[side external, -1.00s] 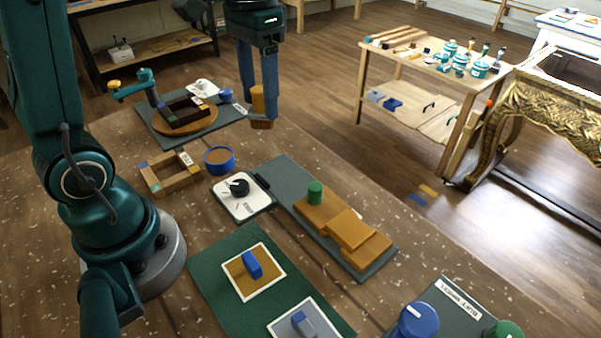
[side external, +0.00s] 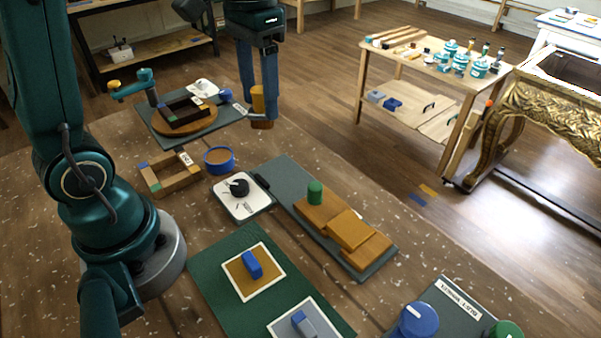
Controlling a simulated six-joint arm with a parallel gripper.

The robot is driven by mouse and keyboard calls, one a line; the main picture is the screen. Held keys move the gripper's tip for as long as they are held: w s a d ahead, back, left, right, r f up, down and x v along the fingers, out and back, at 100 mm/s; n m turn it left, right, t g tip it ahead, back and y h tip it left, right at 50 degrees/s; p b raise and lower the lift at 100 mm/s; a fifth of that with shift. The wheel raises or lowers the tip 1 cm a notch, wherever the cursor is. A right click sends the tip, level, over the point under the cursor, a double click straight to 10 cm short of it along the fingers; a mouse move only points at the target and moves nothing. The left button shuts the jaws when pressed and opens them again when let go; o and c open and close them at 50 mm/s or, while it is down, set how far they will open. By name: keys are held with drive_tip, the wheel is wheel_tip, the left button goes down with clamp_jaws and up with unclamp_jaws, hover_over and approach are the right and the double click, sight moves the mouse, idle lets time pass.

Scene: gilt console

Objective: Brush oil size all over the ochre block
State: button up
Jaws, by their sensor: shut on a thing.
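My gripper (side external: 259,103) hangs at the top centre, beyond the table's back edge in the picture. Its two grey-blue fingers are shut on an ochre piece (side external: 257,97) with a wider brown end (side external: 262,124) below, apparently a brush. Ochre blocks (side external: 350,229) lie in a stepped row on a grey mat at centre right, with a green cylinder (side external: 315,192) on one end. A blue-rimmed round dish (side external: 232,163) with brown contents stands at centre left. My gripper is clear of both. I cannot tell which ochre piece is the task's block, or whether oil size is on the brush.
A white tray (side external: 230,207) with a black knob and a wooden frame (side external: 148,180) stand near the dish. A dark frame on a round board (side external: 160,122) is at the back left. A green mat (side external: 216,285) holds two bordered panels. Blue (side external: 418,320) and green round-topped items stand at the front right.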

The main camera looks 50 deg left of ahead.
drive_tip(key=w+d+f, duration=0.2)
drive_tip(key=d, duration=0.5)
drive_tip(key=w+d+f, duration=0.1)
drive_tip(key=w+d, duration=0.1)
drive_tip(key=d, duration=0.5)
drive_tip(key=shift+w+f, duration=0.25)
drive_tip(key=shift+f, duration=0.1)
idle(0.4)
